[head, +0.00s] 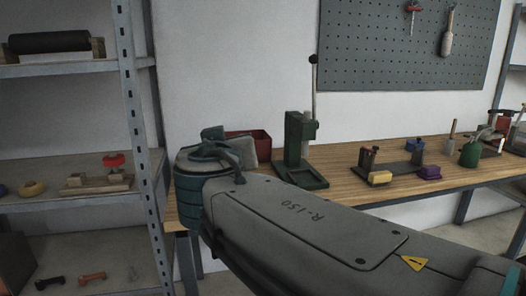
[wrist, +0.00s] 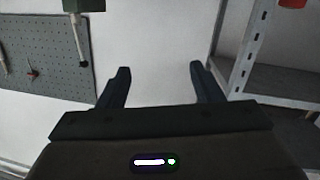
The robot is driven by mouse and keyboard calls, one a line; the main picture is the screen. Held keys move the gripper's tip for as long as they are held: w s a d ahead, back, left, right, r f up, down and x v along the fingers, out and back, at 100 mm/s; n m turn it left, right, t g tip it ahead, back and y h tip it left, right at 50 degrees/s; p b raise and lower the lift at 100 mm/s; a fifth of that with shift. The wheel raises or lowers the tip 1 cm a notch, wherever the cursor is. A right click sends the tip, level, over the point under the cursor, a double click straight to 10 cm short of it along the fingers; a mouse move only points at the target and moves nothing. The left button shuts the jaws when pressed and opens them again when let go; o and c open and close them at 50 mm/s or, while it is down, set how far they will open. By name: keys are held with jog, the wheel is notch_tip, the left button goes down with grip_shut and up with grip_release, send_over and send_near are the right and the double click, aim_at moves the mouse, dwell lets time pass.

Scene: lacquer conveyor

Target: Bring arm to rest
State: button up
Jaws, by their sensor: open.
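My gripper (wrist: 160,68) shows in the wrist view with its two dark fingers spread apart. Only the pale wall shows between the fingers, and nothing is held. In the head view my grey arm stretches from the lower right to the middle left, in front of the workbench (head: 340,190). I cannot make out my gripper's fingers in the head view. The wrist view looks upside down, with the pegboard (wrist: 45,60) at left and the metal shelf rack (wrist: 240,45) at right.
A green lever press (head: 293,150) and a red bin (head: 250,142) stand on the bench. A shelf rack (head: 128,100) stands at left. My arm hides part of the bench.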

jog(key=s+d+f+m+g+h+p, duration=0.1)
jog(key=d+f+g+h+p, duration=0.25)
jog(key=d, duration=0.45)
jog(key=s+d+f+m+g+h+p, duration=0.1)
jog(key=d+f+m+g+h+p, duration=0.15)
jog(key=d+p, duration=0.45)
jog(key=s+d+f+g+y+p, duration=0.2)
jog(key=s+d+f+g+p, duration=0.1)
jog(key=s, duration=0.4)
jog(key=s+d+f+g+y+p, duration=0.2)
jog(key=s+d+f+g+p, duration=0.1)
jog(key=s, duration=0.4)
jog(key=shift+d+g+p, duration=0.6)
jog(key=shift+d+g, duration=0.1)
jog(key=shift+g, duration=0.2)
jog(key=shift+f, duration=0.1)
